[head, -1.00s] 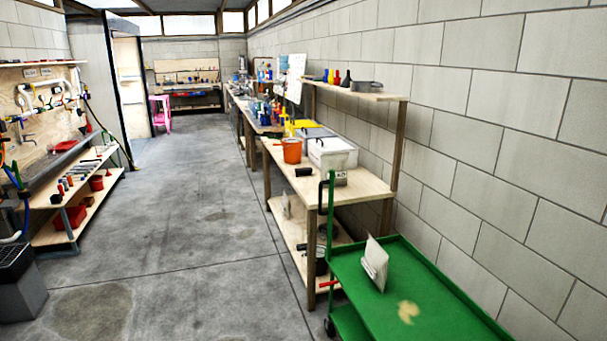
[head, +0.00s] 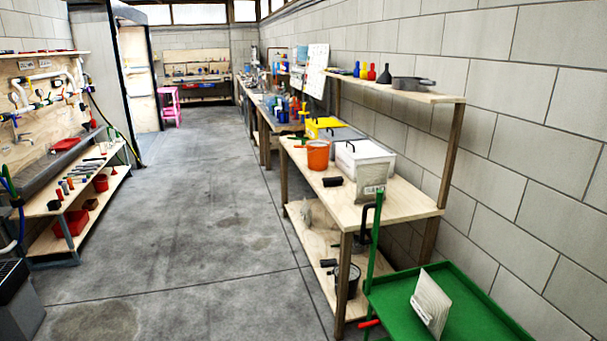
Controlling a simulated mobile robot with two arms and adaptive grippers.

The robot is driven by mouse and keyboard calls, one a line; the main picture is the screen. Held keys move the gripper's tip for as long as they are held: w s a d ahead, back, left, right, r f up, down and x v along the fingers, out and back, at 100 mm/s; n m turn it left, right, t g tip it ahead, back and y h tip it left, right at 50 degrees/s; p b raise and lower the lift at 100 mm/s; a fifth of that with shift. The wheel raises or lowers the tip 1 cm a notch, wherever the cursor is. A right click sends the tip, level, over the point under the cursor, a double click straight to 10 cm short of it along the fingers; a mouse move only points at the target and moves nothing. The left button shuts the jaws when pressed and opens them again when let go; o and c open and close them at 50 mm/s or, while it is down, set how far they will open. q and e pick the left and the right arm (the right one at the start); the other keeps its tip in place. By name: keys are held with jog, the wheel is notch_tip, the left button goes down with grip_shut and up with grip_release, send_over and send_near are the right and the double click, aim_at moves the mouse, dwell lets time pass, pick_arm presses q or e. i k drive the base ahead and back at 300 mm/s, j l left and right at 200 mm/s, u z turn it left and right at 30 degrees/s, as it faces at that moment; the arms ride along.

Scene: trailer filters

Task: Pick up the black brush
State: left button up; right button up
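I cannot pick out a black brush for certain at this distance. A small black block-like object (head: 333,182) lies on the wooden workbench (head: 373,207) near its left edge, in front of an orange bucket (head: 318,155). Another small dark object (head: 327,262) lies at the left edge of the bench's lower shelf, beside a dark pot (head: 347,279). Either could be a brush; the bristles are too small to tell. Neither of my grippers is in view.
White bin (head: 365,163) stands on the bench. A shelf unit (head: 88,190) lines the left. The grey floor (head: 190,230) between is clear.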

aim_at(333, 181)
jog(key=i+j+u, duration=0.3)
jog(key=i, duration=0.6)
jog(key=i+u, duration=0.3)
jog(key=i, duration=0.65)
jog(key=i+z, duration=0.4)
jog(key=i+j+z, duration=0.4)
jog(key=i, duration=0.2)
jog(key=l, duration=0.05)
